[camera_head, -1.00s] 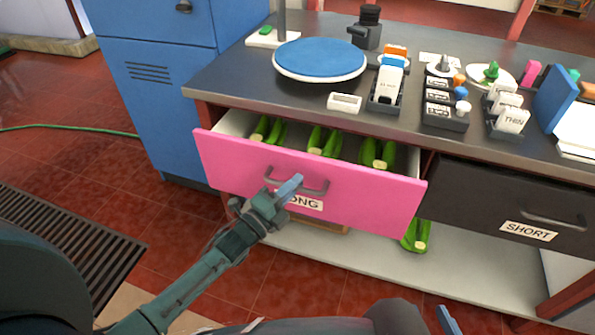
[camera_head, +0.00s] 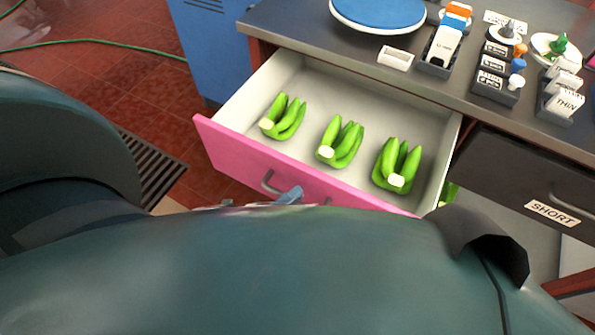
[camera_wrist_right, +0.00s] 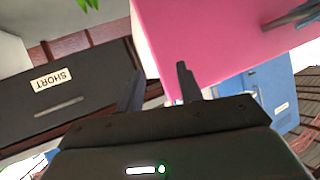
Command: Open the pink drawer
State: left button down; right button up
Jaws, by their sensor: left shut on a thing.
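The pink drawer (camera_head: 232,155) is pulled well out of the bench in the head view, with its white inside showing. Three green bunches (camera_head: 342,142) lie apart in it. My left gripper (camera_head: 290,195) is shut on the drawer's grey handle (camera_head: 267,182), partly hidden by my own body and arm. The pink front (camera_wrist_right: 205,40) also fills the top right of the right wrist view, where part of the handle area (camera_wrist_right: 290,16) shows. My right gripper (camera_wrist_right: 160,90) has its two fingers apart with nothing between them, below the drawer front in that picture.
A closed dark drawer labelled SHORT (camera_head: 553,212) sits right of the pink one. The bench top (camera_head: 300,30) holds a blue round turntable (camera_head: 380,12), a small white tray (camera_head: 395,58) and labelled holders (camera_head: 497,75). A blue cabinet (camera_head: 208,50) stands left.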

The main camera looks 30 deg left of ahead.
pick_arm(q)
jog(key=shift+s, duration=0.2)
jog(key=c, duration=1.5)
grip_release()
jog(key=shift+o, duration=0.2)
